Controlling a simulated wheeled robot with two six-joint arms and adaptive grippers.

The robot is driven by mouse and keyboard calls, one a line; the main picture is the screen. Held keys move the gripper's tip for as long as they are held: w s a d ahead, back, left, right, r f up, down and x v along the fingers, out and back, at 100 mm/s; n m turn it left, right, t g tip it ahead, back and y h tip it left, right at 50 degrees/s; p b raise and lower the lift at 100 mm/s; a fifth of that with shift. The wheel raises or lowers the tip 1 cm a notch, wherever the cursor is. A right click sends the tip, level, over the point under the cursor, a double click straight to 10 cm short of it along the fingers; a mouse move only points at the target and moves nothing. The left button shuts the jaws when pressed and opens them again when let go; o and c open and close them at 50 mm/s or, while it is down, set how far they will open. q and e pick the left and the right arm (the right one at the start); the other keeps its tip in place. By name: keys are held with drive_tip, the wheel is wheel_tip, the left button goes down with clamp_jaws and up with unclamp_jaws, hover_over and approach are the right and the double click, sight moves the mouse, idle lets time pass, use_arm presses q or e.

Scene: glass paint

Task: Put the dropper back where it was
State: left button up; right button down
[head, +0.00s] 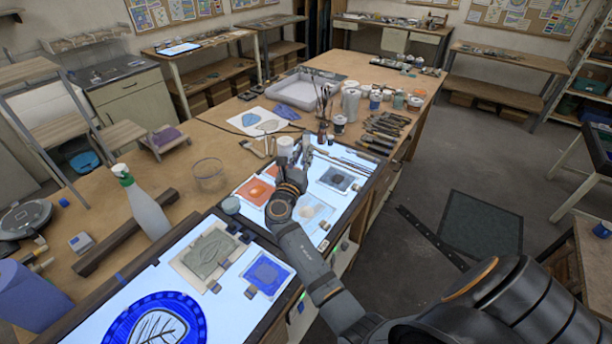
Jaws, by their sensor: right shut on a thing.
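My right gripper (303,160) is over the far part of the lit glass table, next to a white cup (285,147). It is shut on a small slim thing, most likely the dropper, which is too small and too covered by the gripper to make out clearly. A small dark bottle (322,133) stands just beyond the gripper, at the far edge of the lit panel (345,165). My left gripper is not in view.
Jars and brushes (350,100) stand behind the panel, with a grey tray (303,88) farther back. A clear glass bowl (209,173) and a spray bottle (143,205) stand to the left. Painted glass pieces (210,255) lie on the near lit panel.

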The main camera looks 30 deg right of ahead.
drive_tip(key=shift+f, duration=0.55)
wheel_tip(320, 180, down, 11)
drive_tip(key=b, duration=1)
drive_tip(key=shift+r, duration=0.1)
